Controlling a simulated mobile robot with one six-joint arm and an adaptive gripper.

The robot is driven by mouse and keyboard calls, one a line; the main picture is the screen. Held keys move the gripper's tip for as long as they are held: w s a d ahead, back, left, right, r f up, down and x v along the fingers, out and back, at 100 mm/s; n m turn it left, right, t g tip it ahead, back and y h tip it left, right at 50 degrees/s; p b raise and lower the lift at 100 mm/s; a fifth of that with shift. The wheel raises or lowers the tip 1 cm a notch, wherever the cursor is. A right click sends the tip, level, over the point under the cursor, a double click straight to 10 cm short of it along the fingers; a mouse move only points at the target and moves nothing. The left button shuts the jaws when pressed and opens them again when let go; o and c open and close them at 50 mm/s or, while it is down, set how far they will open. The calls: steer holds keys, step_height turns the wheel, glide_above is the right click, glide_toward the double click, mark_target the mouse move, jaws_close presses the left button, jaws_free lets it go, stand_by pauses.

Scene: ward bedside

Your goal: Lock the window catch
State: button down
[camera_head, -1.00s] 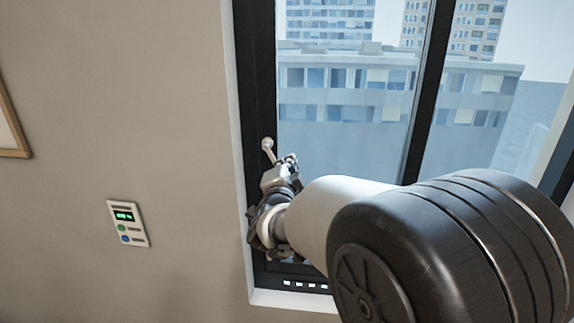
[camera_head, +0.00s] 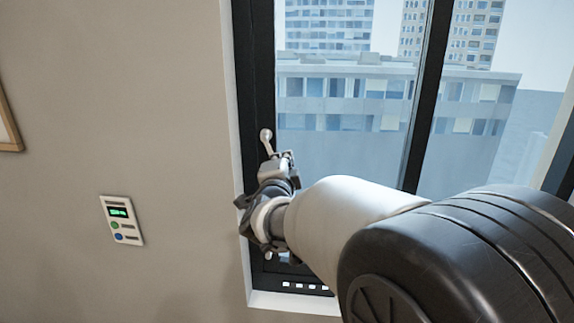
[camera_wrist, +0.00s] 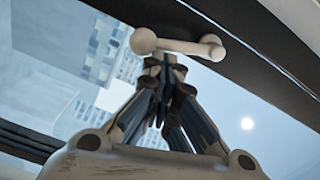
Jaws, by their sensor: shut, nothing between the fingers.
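The window catch (camera_head: 266,141) is a pale lever with a round knob, on the dark left frame of the window (camera_head: 343,130). In the head view its knob is at the top and the lever runs down behind my gripper (camera_head: 287,156). In the wrist view the catch (camera_wrist: 178,44) lies across the top, with its round knob at the left and its pivot end at the right. My gripper (camera_wrist: 167,62) is shut and empty, its fingertips right at the catch's lever. I cannot tell whether they touch it.
A small wall panel (camera_head: 122,220) with a green display hangs on the beige wall left of the window. A picture frame edge (camera_head: 8,125) shows at the far left. A white sill (camera_head: 295,302) runs below the window. A dark upright (camera_head: 428,95) divides the glass.

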steer(key=shift+a+f+m+b, duration=0.35)
steer(key=shift+m+b, duration=0.4)
steer(key=shift+b, duration=0.45)
steer(key=shift+a+f+m+b, duration=0.35)
steer(key=shift+m+b, duration=0.4)
steer(key=shift+b, duration=0.45)
steer(key=shift+r, duration=0.1)
